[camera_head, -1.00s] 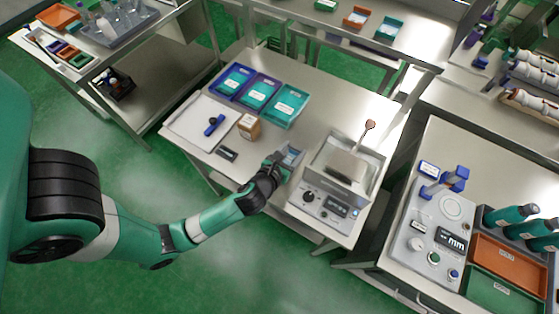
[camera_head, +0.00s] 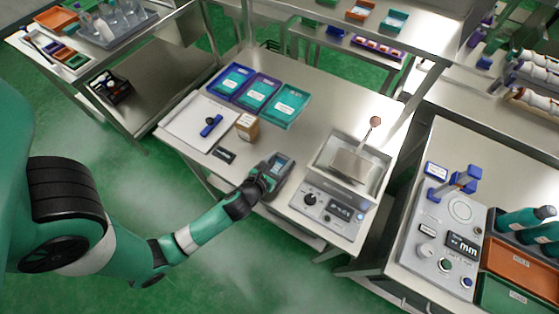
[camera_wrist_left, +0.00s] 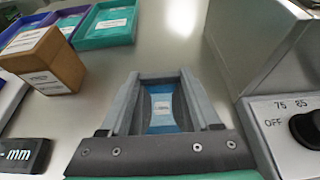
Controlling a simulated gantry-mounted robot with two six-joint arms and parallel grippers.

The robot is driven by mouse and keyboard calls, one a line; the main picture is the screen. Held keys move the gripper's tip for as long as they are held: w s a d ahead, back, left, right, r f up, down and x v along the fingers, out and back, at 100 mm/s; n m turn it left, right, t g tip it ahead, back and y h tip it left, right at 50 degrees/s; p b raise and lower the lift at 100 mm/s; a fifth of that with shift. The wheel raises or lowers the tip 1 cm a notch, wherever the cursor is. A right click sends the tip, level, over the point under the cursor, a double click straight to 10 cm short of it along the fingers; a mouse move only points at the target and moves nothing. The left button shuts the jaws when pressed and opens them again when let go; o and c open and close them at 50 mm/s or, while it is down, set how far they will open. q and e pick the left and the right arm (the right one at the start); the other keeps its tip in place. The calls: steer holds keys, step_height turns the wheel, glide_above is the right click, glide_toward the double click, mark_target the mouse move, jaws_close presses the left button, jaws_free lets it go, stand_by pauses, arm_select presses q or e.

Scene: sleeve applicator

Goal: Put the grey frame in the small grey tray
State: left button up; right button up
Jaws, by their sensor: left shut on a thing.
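My left gripper (camera_head: 272,174) is low over the table, between the small black mm block and the heater unit. It is shut on the grey frame, whose outline is hard to separate from the fingers. The small grey tray (camera_wrist_left: 154,75) has grey walls, a blue floor and a white label, and lies straight under and ahead of the gripper in the left wrist view. The frame appears at or inside the tray walls; I cannot tell whether it touches the floor. The gripper body hides the near side of the tray. My right gripper is not in view.
The heater unit (camera_head: 322,201), with knob and display, stands close on the right. A cardboard box (camera_head: 247,126) and a black mm block (camera_head: 224,156) are on the left. Behind are blue, purple and teal trays (camera_head: 286,107). A white board (camera_head: 187,132) lies far left.

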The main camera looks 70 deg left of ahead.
arm_select(q)
steer(key=shift+f, duration=0.55)
steer(key=o, duration=1.5)
steer(key=shift+s+d+r, duration=0.1)
steer(key=shift+d+r, duration=0.05)
steer(key=shift+r, duration=0.3)
steer(key=shift+s+d+r, duration=0.1)
steer(key=shift+r, duration=0.35)
steer(key=v, duration=0.5)
steer(key=p+v, duration=0.1)
steer(key=v, duration=0.3)
steer(key=shift+s+d, duration=0.3)
steer(key=shift+s, duration=0.1)
steer(key=shift+s+d+r, duration=0.25)
steer(key=shift+s+d, duration=0.05)
steer(key=shift+s, duration=0.3)
